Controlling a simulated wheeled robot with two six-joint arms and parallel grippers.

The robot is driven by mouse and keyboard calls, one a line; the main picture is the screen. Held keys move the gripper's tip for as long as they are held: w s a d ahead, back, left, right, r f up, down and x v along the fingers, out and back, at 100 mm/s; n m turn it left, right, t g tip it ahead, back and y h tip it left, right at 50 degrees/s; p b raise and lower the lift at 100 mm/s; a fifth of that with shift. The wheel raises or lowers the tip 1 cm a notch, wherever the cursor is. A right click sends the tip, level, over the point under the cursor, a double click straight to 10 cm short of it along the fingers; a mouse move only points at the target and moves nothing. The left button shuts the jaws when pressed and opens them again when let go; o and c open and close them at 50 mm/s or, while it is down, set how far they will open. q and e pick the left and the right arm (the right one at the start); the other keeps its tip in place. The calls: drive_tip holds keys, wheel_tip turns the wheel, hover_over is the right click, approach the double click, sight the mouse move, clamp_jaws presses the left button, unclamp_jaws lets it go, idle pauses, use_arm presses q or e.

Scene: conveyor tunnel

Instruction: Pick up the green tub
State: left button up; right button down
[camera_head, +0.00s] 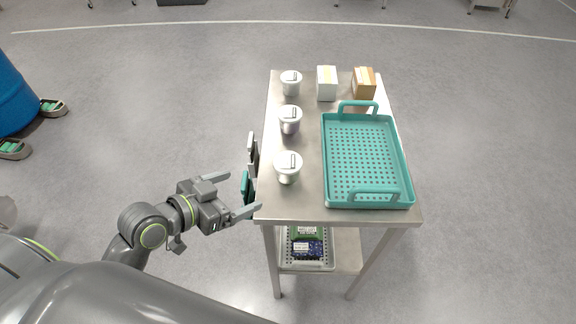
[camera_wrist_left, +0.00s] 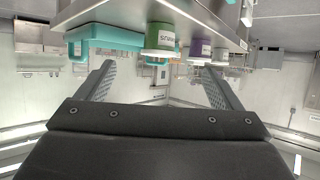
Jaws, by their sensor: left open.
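The green tub (camera_head: 288,177) is the nearest of three white-lidded tubs along the table's left side in the head view; its lid hides most of its wall. In the left wrist view, which looks upside down, the green tub (camera_wrist_left: 160,38) shows its green, labelled wall, between a teal handle and a purple tub (camera_wrist_left: 200,48). My left gripper (camera_head: 240,193) is open and empty, just off the table's left edge near its front corner, apart from the tub. Its spread fingers (camera_wrist_left: 160,85) show in the wrist view. My right gripper is not in view.
A teal perforated tray (camera_head: 325,165) fills the table's right side. The purple tub (camera_head: 290,128), a third tub (camera_head: 291,88), a white box (camera_head: 327,84) and a brown box (camera_head: 364,83) stand behind. Teal and dark parts (camera_head: 247,184) jut at the left edge.

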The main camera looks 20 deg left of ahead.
sight(277, 170)
use_arm(q)
drive_tip(key=x, duration=0.4)
drive_tip(key=r+p+x, duration=0.1)
drive_tip(key=x, duration=0.7)
drive_tip(key=shift+w+d+r+p, duration=0.25)
drive_tip(key=shift+w+d+p, duration=0.1)
drive_tip(key=shift+w, duration=0.4)
drive_tip(key=w, duration=0.1)
drive_tip(key=w+d+p, duration=0.1)
drive_tip(key=w+d, duration=0.1)
drive_tip(key=shift+w+f+p, duration=0.3)
drive_tip(key=shift+f, duration=0.05)
drive_tip(key=shift+w+d+f, duration=0.1)
drive_tip(key=shift+w+f, duration=0.05)
drive_tip(key=shift+w, duration=0.15)
